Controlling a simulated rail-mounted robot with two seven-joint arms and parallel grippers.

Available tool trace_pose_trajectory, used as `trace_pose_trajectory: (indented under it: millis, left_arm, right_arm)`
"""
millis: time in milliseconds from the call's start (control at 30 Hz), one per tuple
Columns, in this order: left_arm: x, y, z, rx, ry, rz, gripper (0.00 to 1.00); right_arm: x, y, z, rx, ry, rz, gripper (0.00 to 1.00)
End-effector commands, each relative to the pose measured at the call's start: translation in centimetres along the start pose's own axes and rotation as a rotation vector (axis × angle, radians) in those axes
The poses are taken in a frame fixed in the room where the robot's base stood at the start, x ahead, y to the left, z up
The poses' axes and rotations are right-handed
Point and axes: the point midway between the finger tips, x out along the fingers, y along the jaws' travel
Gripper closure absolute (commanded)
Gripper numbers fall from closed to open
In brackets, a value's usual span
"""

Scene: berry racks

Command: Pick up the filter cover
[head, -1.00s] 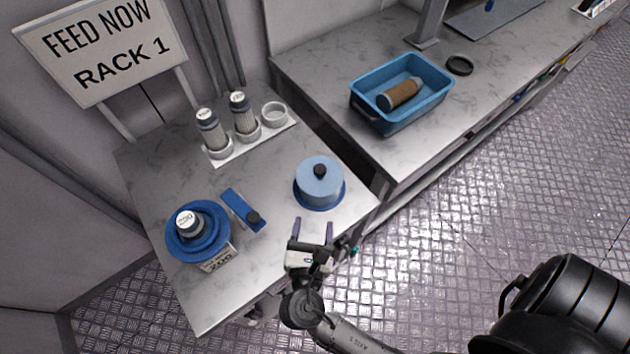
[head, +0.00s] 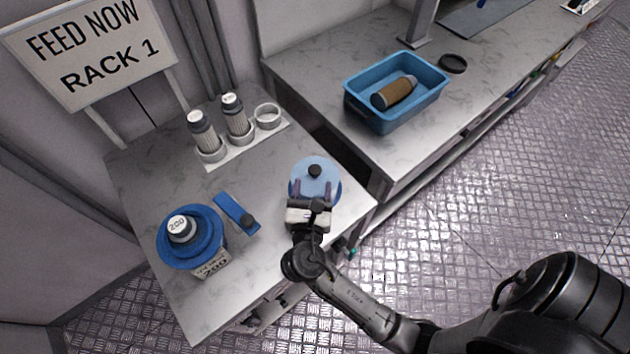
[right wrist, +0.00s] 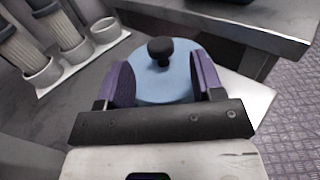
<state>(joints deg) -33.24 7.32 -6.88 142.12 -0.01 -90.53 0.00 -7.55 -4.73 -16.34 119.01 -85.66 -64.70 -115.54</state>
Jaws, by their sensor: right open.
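The gripper hides the cover's near edge. My left gripper is not in view.
A blue round housing (head: 206,248) with a cartridge marked 200 stands at the table's left. A blue tool (head: 232,212) lies between it and the cover. Behind are two filters in a white holder (head: 222,161) with an empty ring. A blue bin (head: 410,112) stands on the other bench.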

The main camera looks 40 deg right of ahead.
Motion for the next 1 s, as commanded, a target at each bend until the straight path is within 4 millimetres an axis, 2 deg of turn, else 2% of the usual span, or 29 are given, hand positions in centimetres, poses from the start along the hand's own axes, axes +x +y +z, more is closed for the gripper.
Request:
trace_pose_trajectory:
  millis: [100, 300, 600, 1000]
  left_arm:
    - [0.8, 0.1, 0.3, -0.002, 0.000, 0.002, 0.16]
    - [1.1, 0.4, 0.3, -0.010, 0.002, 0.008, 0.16]
    - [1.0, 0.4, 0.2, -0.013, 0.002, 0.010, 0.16]
    - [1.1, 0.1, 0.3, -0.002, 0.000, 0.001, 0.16]
  right_arm:
    - [1.7, 0.0, -0.1, 0.002, -0.004, 0.000, 0.39]
    - [3.4, 0.0, 0.0, 0.001, -0.001, 0.001, 0.39]
    - [3.7, 0.0, 0.0, 0.001, 0.000, 0.001, 0.39]
    - [3.6, 0.0, 0.0, 0.000, 0.000, 0.001, 0.78]
